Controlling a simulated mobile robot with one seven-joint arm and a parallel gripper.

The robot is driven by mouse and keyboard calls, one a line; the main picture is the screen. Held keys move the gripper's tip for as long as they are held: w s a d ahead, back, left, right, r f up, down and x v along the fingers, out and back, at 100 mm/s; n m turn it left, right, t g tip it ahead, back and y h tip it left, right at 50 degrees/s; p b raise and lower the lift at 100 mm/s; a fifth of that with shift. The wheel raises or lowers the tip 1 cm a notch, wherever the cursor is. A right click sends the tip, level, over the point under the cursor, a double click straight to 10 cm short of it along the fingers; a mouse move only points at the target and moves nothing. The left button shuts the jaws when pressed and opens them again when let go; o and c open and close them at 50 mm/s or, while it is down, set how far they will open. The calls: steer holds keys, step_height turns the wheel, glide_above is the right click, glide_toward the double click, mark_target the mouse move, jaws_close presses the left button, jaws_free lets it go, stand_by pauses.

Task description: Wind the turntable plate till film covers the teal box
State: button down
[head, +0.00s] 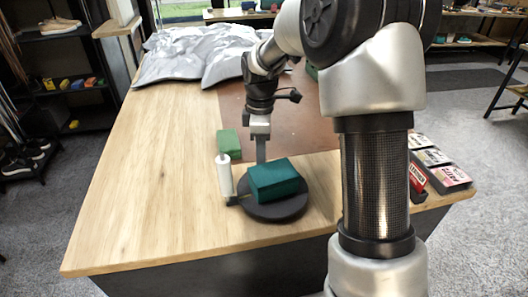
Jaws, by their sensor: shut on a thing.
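The teal box (274,180) sits on the dark round turntable plate (283,211) near the table's front edge. Its teal faces show, and I cannot make out film on them. A white film roll (224,176) stands upright just left of the plate on a small dark base. My gripper (261,160) points down behind the box, over the plate's far left side. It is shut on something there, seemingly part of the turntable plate. The box hides the fingertips and the exact grip.
A green block (229,144) lies behind the roll, near a brown mat (300,120). Crumpled grey sheeting (195,55) covers the table's back. Small cards and a red item (417,178) lie at the right. The wooden table (140,190) is clear on the left.

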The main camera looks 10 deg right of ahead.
mark_target(242, 186)
steer(key=shift+s+a+r+n+p, duration=0.15)
steer(key=shift+a+n+p, duration=0.35)
steer(key=shift+n, duration=0.25)
steer(key=shift+s+a+n+p, duration=0.15)
steer(key=shift+a+n+p, duration=0.2)
steer(key=shift+a+n, duration=0.3)
steer(key=shift+s+a+n+p, duration=0.3)
steer(key=shift+a+n+p, duration=0.2)
steer(key=shift+n, duration=0.35)
steer(key=shift+s+a+n+p, duration=0.35)
steer(key=shift+n+p, duration=0.2)
steer(key=shift+n, duration=0.3)
steer(key=shift+s+a+n+p, duration=0.35)
steer(key=shift+n+p, duration=0.2)
steer(key=shift+n, duration=0.2)
steer(key=shift+s+a+n+p, duration=0.35)
steer(key=shift+n+p, duration=0.15)
steer(key=shift+n, duration=0.25)
steer(key=shift+s+a+n+p, duration=0.25)
steer(key=shift+s+n+p, duration=0.25)
steer(key=shift+n+p, duration=0.15)
steer(key=shift+s+a+n+p, duration=0.25)
steer(key=shift+s+n+p, duration=0.25)
steer(key=shift+n, duration=0.25)
steer(key=shift+n, duration=0.3)
steer(key=c, duration=1.6)
jaws_free()
steer(key=shift+s, duration=0.1)
